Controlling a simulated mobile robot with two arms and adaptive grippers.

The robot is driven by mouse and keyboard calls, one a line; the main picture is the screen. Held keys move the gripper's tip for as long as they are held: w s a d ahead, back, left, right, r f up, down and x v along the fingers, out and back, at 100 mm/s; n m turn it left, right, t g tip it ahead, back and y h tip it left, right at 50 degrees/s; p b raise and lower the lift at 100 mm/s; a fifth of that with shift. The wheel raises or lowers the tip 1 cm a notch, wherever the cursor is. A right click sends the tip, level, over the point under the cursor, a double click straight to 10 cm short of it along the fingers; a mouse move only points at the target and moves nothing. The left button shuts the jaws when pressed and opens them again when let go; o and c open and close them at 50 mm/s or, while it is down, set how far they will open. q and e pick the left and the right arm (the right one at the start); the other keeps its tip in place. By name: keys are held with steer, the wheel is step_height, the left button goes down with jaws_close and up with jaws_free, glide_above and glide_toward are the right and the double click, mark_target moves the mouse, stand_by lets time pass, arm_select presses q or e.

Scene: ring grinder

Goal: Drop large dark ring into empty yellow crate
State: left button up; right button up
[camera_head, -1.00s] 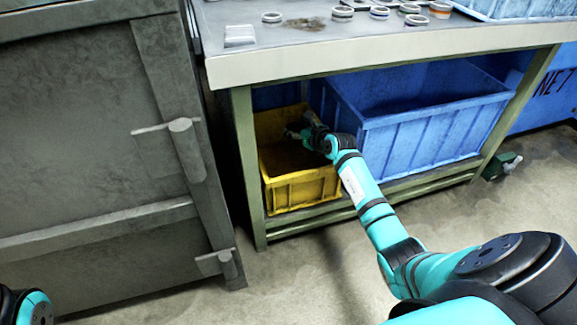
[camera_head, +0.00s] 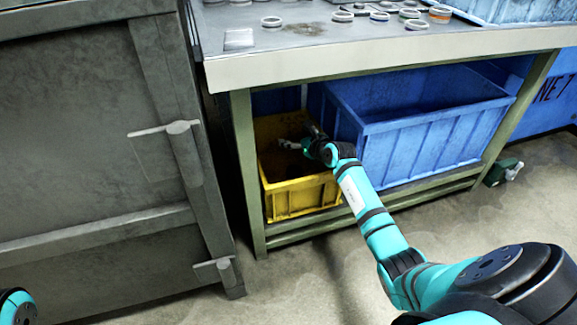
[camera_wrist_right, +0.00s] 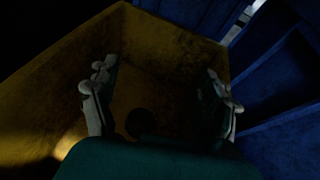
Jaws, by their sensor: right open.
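The yellow crate (camera_head: 302,198) stands on the low shelf under the workbench. My right gripper (camera_head: 302,140) reaches into it from above and is open.
A large blue bin (camera_head: 430,140) stands close to the right of the crate. The workbench top (camera_head: 400,48) overhangs both and carries several rings (camera_head: 342,16). A bench leg (camera_head: 247,170) is at the crate's left, beside a grey metal cabinet (camera_head: 90,140). Floor in front is clear.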

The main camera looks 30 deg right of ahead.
steer(key=v, duration=1.2)
